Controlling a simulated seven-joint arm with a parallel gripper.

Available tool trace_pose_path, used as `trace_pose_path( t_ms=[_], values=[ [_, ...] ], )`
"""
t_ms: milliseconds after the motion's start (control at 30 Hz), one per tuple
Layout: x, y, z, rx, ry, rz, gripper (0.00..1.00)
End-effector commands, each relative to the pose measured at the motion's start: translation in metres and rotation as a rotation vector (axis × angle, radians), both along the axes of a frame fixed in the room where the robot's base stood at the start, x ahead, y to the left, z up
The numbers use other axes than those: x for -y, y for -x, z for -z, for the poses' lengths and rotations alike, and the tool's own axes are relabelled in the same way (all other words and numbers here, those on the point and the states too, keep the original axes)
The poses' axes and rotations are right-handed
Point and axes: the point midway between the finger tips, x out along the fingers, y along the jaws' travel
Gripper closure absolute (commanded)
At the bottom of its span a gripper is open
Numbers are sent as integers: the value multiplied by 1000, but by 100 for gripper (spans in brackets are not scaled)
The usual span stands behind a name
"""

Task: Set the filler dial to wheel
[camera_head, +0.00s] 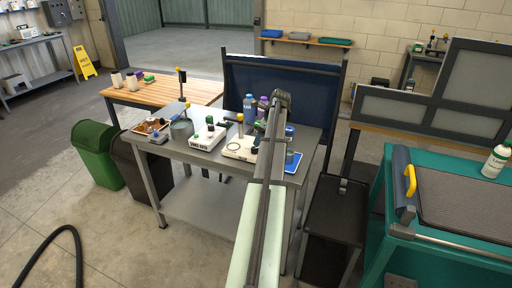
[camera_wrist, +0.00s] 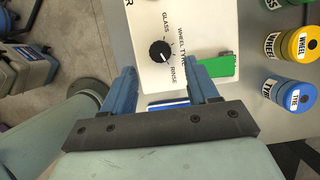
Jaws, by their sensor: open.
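The filler (camera_wrist: 145,20) is a white panel in the wrist view, with a round black dial (camera_wrist: 160,51) on it. Labels GLASS, WHEEL, TYRE and RINSE curve around the dial's right side. A small white mark on the dial points to the lower right, towards the TYRE and RINSE side; the exact setting is hard to read. My gripper (camera_wrist: 162,74) is open, its two blue fingers apart, with the dial ahead of the gap between them and nothing held. In the head view my arm covers part of the bench, and the dial cannot be made out there.
Right of the filler stand a yellow WHEEL container (camera_wrist: 299,43) and a blue TYRE container (camera_wrist: 290,94). A green piece (camera_wrist: 217,67) lies by the right finger. In the head view the grey workbench (camera_head: 215,163) is crowded, with a dark blue panel (camera_head: 300,88) behind it.

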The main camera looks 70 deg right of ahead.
Motion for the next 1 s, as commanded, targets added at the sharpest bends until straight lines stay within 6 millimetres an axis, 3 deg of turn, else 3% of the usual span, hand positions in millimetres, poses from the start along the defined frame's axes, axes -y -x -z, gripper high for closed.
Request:
trace_pose_path(
  t_ms=[200, 400, 833, 1000],
  values=[
    [0, -14, 32, 0, 0, -1, 41],
    [0, -21, 49, 0, 0, -1, 41],
    [0, -23, 55, 1, 1, -1, 41],
    [0, -23, 55, 0, 1, -1, 57]
  ],
)
